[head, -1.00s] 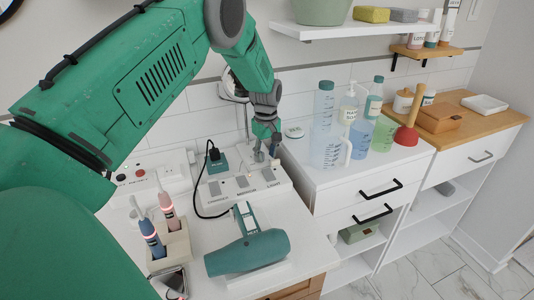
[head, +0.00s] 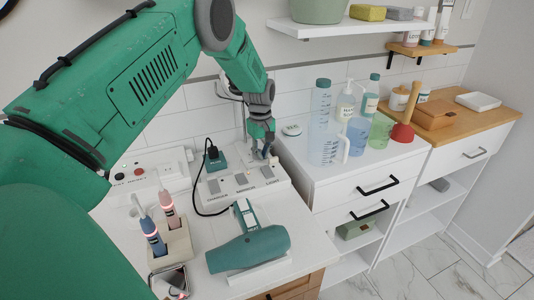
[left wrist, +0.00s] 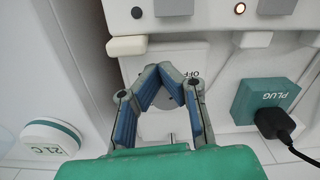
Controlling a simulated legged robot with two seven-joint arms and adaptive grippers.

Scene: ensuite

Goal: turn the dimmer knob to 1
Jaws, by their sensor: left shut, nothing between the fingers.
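My left gripper (head: 262,154) is shut and empty, low over the white switch panel at the back of the counter. In the left wrist view its fingertips (left wrist: 160,72) meet in front of a pale plate (left wrist: 190,52) marked OFF. My right gripper is not in view.
A teal plug (head: 215,159) with a black cord is beside the gripper; it also shows in the left wrist view (left wrist: 266,98). A round 21 C thermostat (left wrist: 50,138) is at the left there. A teal hair dryer (head: 248,250) and toothbrush holder (head: 172,243) stand in front.

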